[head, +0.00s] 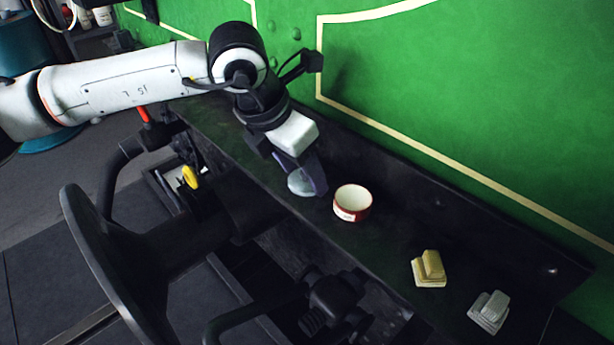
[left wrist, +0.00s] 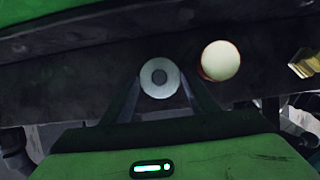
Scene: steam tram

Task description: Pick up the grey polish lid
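The grey polish lid (head: 301,182) is a pale round disc on the dark shelf, left of a red and white tin (head: 352,203). In the left wrist view the lid (left wrist: 160,78) shows as a grey ring with a dark centre. My left gripper (head: 305,184) is low over the shelf at the lid, pointing down. Its fingers (left wrist: 160,98) are apart, one on each side of the lid; I cannot tell whether they touch it. The gripper hides part of the lid in the head view. My right gripper is not in view.
The open tin (left wrist: 220,61) stands close to the right of the lid. Yellow blocks (head: 429,269) and grey blocks (head: 488,312) lie further right on the narrow shelf (head: 390,235). A green panel (head: 450,100) rises behind it. A dark handwheel (head: 115,265) stands in front.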

